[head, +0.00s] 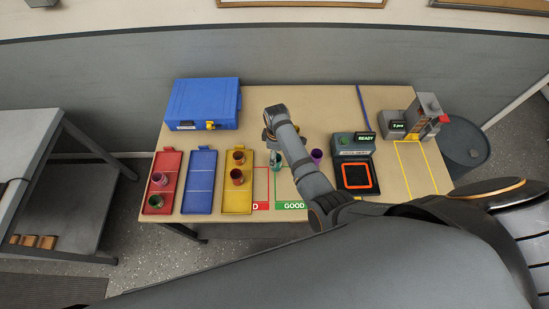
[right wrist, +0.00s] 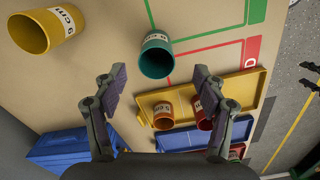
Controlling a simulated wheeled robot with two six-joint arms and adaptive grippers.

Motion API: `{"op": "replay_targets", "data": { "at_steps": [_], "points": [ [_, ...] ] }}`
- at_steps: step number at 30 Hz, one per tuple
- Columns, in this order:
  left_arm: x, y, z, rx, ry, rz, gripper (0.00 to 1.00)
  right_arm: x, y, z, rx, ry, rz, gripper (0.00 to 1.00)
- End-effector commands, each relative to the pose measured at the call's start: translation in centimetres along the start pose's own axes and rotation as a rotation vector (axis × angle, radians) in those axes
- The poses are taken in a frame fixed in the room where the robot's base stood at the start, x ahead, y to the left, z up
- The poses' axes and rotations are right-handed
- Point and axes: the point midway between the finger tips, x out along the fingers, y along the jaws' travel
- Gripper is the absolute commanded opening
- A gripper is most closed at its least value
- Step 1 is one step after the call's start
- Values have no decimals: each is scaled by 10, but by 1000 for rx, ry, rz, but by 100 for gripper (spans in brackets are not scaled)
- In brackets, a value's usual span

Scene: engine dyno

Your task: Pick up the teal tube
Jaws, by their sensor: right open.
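The teal tube (right wrist: 157,54) stands on the table with its open top toward the right wrist camera. In the head view its teal side (head: 276,166) shows partly, behind my right arm, beside the red and green outlined zones. My right gripper (right wrist: 160,80) is open and empty above the table. In the wrist view the tube appears between and beyond its fingertips, apart from both. In the head view the right gripper (head: 270,139) is partly covered by its own arm. Two dark, separated fingers at the wrist view's right edge look like my left gripper (right wrist: 311,76).
A yellow tube (right wrist: 44,32) stands nearby. The yellow tray (head: 238,204) holds two orange-red tubes; the red tray (head: 164,163) holds a pink and a green one. The blue tray (head: 200,180) is empty. A purple tube (head: 317,156), scale (head: 354,146) and blue case (head: 203,102) surround the work area.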

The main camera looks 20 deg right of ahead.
Motion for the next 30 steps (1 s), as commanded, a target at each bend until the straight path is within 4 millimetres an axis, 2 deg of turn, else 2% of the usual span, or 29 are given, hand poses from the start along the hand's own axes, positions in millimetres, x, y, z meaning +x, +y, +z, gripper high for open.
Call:
{"op": "replay_targets", "data": {
  "at_steps": [2,3,5,10,14,18,24,27,30],
  "points": [
    [0,0,4,0,-5,0,66,16,0,1,1,-2,-2,71],
    [7,1,6,0,-7,0,66,26,0,1,1,-1,-2,71],
    [10,1,9,0,-11,0,66,34,0,0,2,0,-1,71],
    [10,1,10,1,-14,0,66,39,1,0,3,2,1,71],
    [16,1,2,0,0,0,66,44,1,0,3,2,1,71],
    [38,3,-6,-1,16,0,66,61,4,0,4,1,1,71],
    [77,6,4,0,7,0,66,91,7,0,4,1,1,71],
    [82,7,7,0,2,0,66,94,7,0,4,2,2,71],
    [79,6,7,0,2,0,66,91,7,0,4,2,1,71]
  ]
}}
